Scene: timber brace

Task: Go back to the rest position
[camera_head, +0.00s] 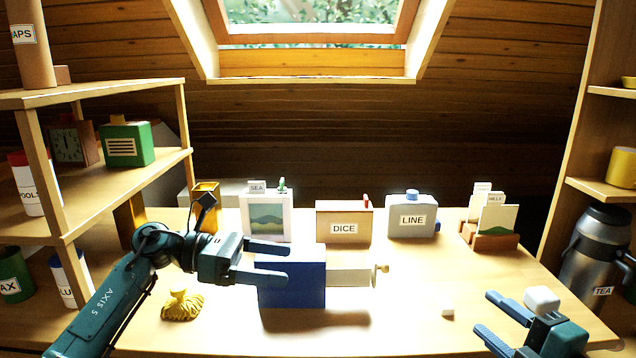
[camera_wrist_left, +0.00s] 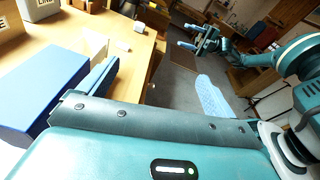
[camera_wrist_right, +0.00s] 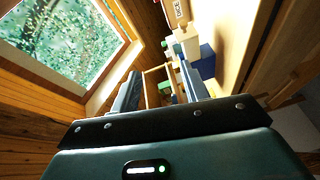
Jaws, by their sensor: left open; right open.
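My left gripper (camera_head: 287,262) is open over the table, its fingers level with a blue box (camera_head: 292,285). The blue box also shows in the left wrist view (camera_wrist_left: 38,88). My right gripper (camera_head: 492,317) is open and apart from the box, at the lower right near the table's front.
A DICE box (camera_head: 344,222), a LINE box (camera_head: 411,216), a SEA picture box (camera_head: 266,217) and a card holder (camera_head: 489,236) stand along the back. Shelves (camera_head: 120,88) flank the table.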

